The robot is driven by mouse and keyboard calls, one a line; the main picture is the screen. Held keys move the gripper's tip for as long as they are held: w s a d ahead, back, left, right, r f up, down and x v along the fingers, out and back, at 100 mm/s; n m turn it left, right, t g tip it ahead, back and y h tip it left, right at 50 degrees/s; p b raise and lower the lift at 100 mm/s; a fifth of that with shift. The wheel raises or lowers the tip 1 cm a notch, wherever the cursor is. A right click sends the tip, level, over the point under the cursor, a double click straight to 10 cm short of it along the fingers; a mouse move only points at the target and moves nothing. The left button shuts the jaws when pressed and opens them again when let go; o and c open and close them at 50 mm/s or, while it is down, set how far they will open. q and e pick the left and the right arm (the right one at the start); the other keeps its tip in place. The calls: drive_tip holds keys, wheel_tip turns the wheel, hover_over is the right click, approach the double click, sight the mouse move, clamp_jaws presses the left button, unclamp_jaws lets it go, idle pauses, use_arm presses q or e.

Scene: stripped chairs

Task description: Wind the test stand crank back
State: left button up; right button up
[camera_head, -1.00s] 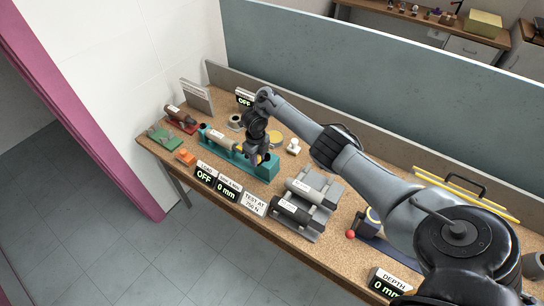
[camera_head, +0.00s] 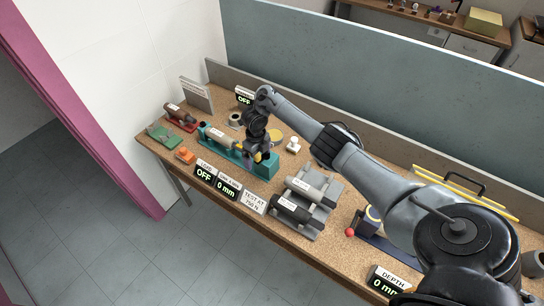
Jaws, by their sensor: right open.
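The teal test stand (camera_head: 262,168) lies on the cork-topped bench, with a pale cylinder (camera_head: 222,138) lying along it. My right arm reaches in from the lower right. Its gripper (camera_head: 259,154) points down over the right part of the stand and is open. The crank is not clear in the picture; the gripper and wrist cover that end of the stand. Whether the fingers touch anything there is too small to tell. Displays in front of the stand read OFF (camera_head: 204,174) and 0 mm (camera_head: 227,187). My left gripper is not in view.
A grey rack (camera_head: 318,209) with labelled cylinders stands right of the stand. A device with a red ball (camera_head: 350,232) is further right. A low panel backs the bench (camera_head: 150,143).

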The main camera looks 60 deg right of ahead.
drive_tip(key=shift+r+p, duration=1.35)
drive_tip(key=shift+r, duration=0.15)
wheel_tip(320, 180, up, 3)
drive_tip(key=p, duration=0.3)
